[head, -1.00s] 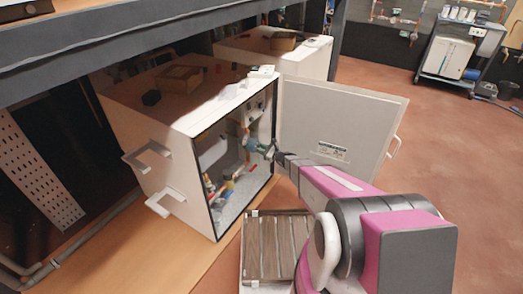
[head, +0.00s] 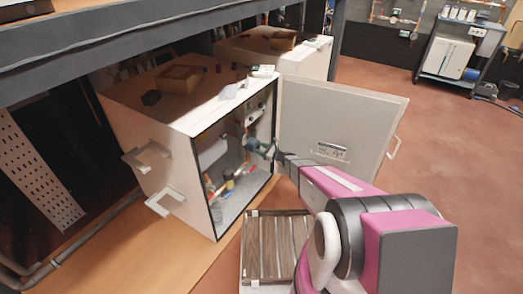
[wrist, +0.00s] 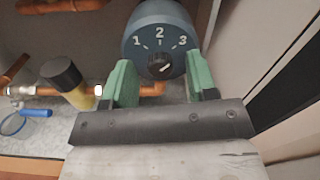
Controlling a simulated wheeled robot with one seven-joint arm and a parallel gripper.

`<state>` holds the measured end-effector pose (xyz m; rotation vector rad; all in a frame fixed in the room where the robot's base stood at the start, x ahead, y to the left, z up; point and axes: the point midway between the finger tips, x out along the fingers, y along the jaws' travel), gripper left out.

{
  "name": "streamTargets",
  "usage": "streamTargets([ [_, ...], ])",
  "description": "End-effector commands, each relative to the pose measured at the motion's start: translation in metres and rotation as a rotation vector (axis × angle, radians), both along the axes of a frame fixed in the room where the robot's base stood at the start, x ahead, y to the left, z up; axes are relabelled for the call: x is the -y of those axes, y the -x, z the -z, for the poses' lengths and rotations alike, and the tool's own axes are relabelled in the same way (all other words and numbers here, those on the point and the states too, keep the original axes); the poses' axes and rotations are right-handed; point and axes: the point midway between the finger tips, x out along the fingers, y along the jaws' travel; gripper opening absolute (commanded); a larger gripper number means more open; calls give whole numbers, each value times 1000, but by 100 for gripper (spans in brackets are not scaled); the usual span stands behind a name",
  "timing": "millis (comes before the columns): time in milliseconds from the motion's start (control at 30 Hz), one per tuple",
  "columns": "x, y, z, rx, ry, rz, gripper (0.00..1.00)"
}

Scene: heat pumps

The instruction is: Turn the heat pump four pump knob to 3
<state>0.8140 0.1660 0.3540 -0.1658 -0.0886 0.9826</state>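The blue-grey pump (wrist: 143,22) fills the top middle of the wrist view. Its round face is marked 1, 2 and 3. The small black knob (wrist: 160,66) sits at the lower part of this face. A pale mark on the knob slants toward the upper right, roughly toward the 3. My gripper (wrist: 158,78) is open, with one green finger to the left of the knob and one to the right, apart from it. In the head view, my gripper (head: 266,148) is inside the front opening of the white heat pump cabinet (head: 150,185).
The cabinet door (head: 340,125) stands open to the right of my gripper. Copper pipes (wrist: 150,89) and a yellow fitting with a black cap (wrist: 65,75) lie left of and below the pump. A slatted crate (head: 277,212) is on the floor below.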

Motion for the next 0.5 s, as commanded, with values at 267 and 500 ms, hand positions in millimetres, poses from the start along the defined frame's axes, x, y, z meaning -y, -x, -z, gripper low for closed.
streamTargets([
  [267,18,13,-1,0,0,0,53],
  [500,56,38,-1,0,1,2,53],
])
